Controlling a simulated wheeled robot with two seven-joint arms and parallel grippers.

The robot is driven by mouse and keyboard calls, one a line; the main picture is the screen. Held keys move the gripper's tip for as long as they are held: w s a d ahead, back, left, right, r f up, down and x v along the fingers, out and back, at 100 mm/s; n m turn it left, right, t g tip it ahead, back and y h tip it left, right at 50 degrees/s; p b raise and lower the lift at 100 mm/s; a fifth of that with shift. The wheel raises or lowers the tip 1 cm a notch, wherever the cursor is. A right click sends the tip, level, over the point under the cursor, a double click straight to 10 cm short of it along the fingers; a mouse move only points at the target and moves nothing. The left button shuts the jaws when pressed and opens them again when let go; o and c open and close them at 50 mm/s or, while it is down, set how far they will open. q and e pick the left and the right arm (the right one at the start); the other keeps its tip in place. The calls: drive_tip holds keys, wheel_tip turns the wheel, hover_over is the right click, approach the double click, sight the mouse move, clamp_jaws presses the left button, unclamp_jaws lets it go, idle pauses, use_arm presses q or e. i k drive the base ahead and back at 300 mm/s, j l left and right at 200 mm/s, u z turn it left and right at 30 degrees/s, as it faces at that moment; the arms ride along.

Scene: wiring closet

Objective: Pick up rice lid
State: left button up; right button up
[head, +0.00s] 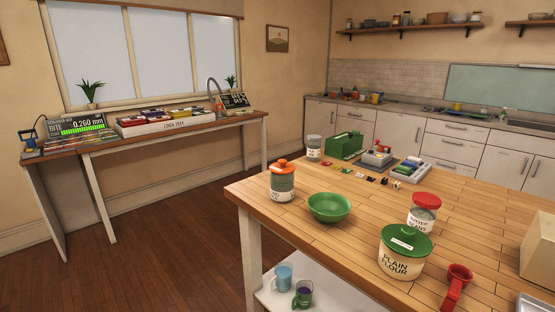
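No lid in view has a readable rice label. An orange-red lid with a knob (283,163) sits on a jar with greenish contents (284,182) at the table's left; its label is too small to read. A red lid (427,200) sits on a clear jar (422,218) whose label seems to end in "beans". A green lid (405,239) sits on a cream canister marked "plain flour" (401,264). A small clear jar with a pale label (314,148) stands at the back left corner. Neither of my grippers is in view.
The wooden table (365,215) also holds a green bowl (330,207), a red scoop (457,285), a cardboard box (540,250) and a green box (345,145). Two mugs (283,275) stand on the shelf below. Open floor (170,245) lies to the left.

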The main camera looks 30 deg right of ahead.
sight(282, 166)
drive_tip(key=i+j+z, duration=0.1)
drive_tip(key=i+z, duration=0.35)
drive_tip(key=i+j+z, duration=0.2)
drive_tip(key=z, duration=0.2)
drive_tip(key=i+j+z, duration=0.7)
drive_tip(key=z, duration=0.2)
